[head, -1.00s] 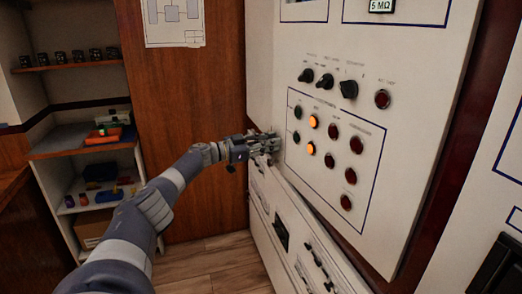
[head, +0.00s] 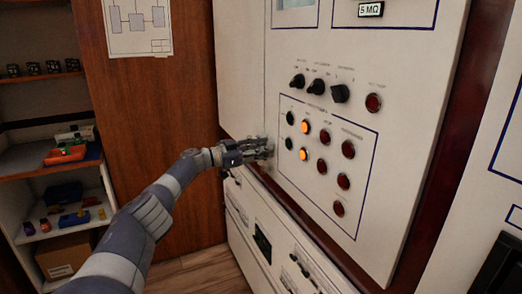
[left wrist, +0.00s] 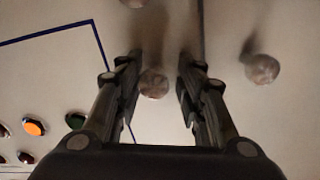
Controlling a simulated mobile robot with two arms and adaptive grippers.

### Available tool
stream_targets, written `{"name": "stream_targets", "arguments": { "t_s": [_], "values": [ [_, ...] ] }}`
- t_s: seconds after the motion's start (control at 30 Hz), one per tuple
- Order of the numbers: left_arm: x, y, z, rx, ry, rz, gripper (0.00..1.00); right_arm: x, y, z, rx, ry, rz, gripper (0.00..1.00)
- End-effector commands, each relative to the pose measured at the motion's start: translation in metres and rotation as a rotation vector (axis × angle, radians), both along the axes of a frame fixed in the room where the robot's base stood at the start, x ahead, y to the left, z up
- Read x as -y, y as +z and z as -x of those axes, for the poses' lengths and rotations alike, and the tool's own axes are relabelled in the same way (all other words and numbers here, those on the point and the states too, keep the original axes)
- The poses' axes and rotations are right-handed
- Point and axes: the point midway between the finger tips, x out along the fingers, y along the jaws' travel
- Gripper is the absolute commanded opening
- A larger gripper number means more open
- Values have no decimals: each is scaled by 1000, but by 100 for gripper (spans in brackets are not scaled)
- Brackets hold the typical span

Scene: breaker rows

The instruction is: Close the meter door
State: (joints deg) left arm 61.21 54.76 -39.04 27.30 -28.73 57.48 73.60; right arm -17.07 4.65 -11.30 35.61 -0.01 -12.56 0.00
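The large white panel (head: 400,100), which looks like the meter door, carries knobs, lamps and a 5 MΩ label. Its left edge is a thin vertical seam; I cannot tell whether it is fully flush. My left gripper (head: 268,148) is at the seam, beside the lower part of the panel. In the left wrist view its fingers (left wrist: 158,72) are open and apart. A small round metal knob (left wrist: 153,83) shows between them, apparently ungripped; contact is unclear. A second round knob (left wrist: 262,69) is across the seam. My right gripper is not in view.
A white lower cabinet (head: 240,212) with several fittings stands below the panel. A wooden wall (head: 150,100) and shelves with bins (head: 55,170) are at the left. Another white cabinet (head: 480,215) is at the right. Some wooden floor (head: 205,270) is clear.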

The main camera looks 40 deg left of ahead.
Motion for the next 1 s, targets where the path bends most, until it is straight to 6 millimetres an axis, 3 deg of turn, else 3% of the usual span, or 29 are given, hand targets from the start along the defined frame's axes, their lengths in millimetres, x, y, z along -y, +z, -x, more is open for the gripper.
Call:
{"name": "stream_targets", "arguments": {
  "t_s": [0.53, 1.0],
  "values": [
    [5, -5, 3, -6, -15, -2, 43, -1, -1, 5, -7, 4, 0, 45],
    [-26, -4, 66, -6, -8, -3, 43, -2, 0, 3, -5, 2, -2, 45]
  ]
}}
